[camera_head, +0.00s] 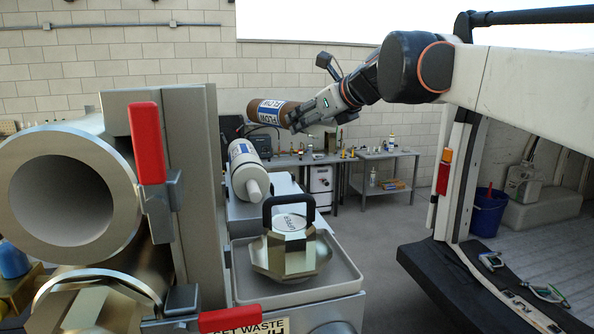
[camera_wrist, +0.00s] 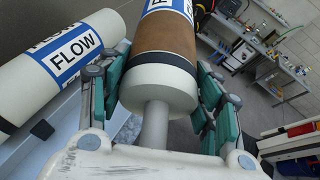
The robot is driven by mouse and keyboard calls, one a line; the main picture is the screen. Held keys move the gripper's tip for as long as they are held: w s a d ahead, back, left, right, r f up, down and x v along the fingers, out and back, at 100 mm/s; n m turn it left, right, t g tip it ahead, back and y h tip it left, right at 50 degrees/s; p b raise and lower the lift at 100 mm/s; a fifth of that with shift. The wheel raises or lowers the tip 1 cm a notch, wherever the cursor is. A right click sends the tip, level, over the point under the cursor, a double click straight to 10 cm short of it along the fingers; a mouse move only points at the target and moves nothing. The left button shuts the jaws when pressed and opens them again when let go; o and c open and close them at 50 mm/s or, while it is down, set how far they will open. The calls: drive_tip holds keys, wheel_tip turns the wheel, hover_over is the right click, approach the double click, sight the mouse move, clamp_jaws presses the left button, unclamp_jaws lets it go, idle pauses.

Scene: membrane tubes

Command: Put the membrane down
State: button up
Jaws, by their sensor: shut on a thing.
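My gripper (camera_head: 312,117) is shut on a membrane (camera_head: 272,113), a brown and white cylinder with a blue and white FLOW label. The held membrane lies sideways in the air above the grey stand. In the wrist view the held membrane (camera_wrist: 164,52) sits between the green-padded fingers, its white end and stub toward the camera. A second, white membrane (camera_head: 243,165) with a FLOW label lies on the grey stand, below and left of the held one. It also shows in the wrist view (camera_wrist: 40,85), to the left of my gripper.
A large metal tube housing (camera_head: 125,195) with red handles stands at left. A faceted metal cap (camera_head: 290,255) with a black handle rests in a grey tray (camera_head: 345,275). Workbenches (camera_head: 375,157) stand behind, and a vehicle bed (camera_head: 500,285) at right. Open floor lies between.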

wheel_tip(320, 180, down, 12)
drive_tip(key=p, duration=0.1)
drive_tip(key=shift+f, duration=0.2)
idle(0.3)
drive_tip(key=shift+w+f, duration=0.1)
drive_tip(key=shift+f, duration=0.3)
drive_tip(key=o, duration=1.5)
drive_tip(key=v, duration=0.4)
drive_tip(key=b+v, duration=0.1)
drive_tip(key=v, duration=0.7)
drive_tip(key=shift+r, duration=0.4)
